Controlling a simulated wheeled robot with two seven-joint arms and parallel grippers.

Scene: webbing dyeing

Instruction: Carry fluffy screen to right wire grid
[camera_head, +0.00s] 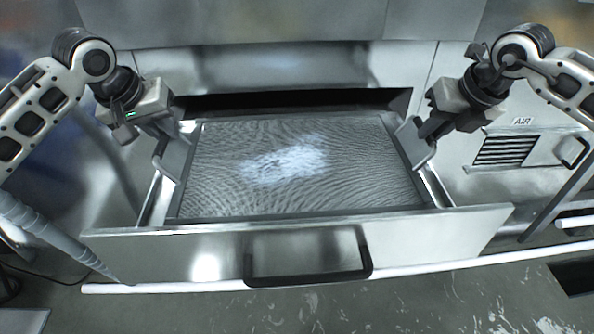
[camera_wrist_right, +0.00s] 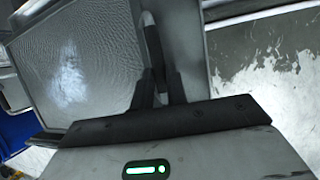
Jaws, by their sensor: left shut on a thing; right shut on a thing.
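The fluffy screen (camera_head: 225,195) is a framed mesh panel with a patch of white fluff (camera_head: 285,163) in its middle. It lies level in or just above an open metal drawer (camera_head: 190,255). My left gripper (camera_head: 172,135) is shut on the screen's left side handle. My right gripper (camera_head: 424,138) is shut on its right side handle. In the right wrist view the fingers of my right gripper (camera_wrist_right: 158,92) close around the dark handle (camera_wrist_right: 152,45), with the mesh and fluff (camera_wrist_right: 68,80) to the left. I cannot identify the right wire grid in either view.
The drawer has a black front handle (camera_head: 308,275) and sticks out from a metal cabinet (camera_head: 290,65). To the right is a panel with a vent (camera_head: 505,150) labelled AIR. The worn grey floor (camera_head: 430,305) in front of the drawer is mostly clear.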

